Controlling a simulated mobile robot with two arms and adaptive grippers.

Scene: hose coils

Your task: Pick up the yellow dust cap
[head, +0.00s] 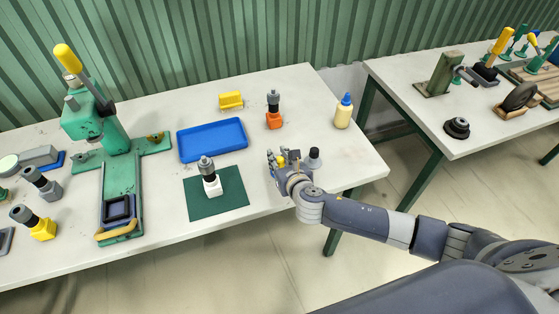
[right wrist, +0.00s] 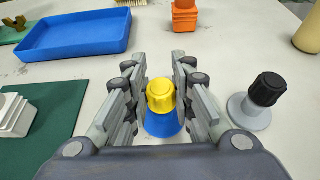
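The yellow dust cap (right wrist: 160,95) sits on a blue conical base (right wrist: 162,125) on the table. It shows in the right wrist view between the two fingers of my right gripper (right wrist: 159,62). The fingers are open, one on each side of the cap, with a visible gap to each. In the head view, my right gripper (head: 283,158) is low over the table's right part and hides most of the cap and base. My left gripper is not in view.
A black cap on a grey base (right wrist: 265,95) stands close to the right finger. A blue tray (head: 212,140), a green mat (head: 232,197) with a white-based part, an orange-based part (head: 274,120) and a cream bottle (head: 343,112) are nearby. A green press (head: 95,125) stands left.

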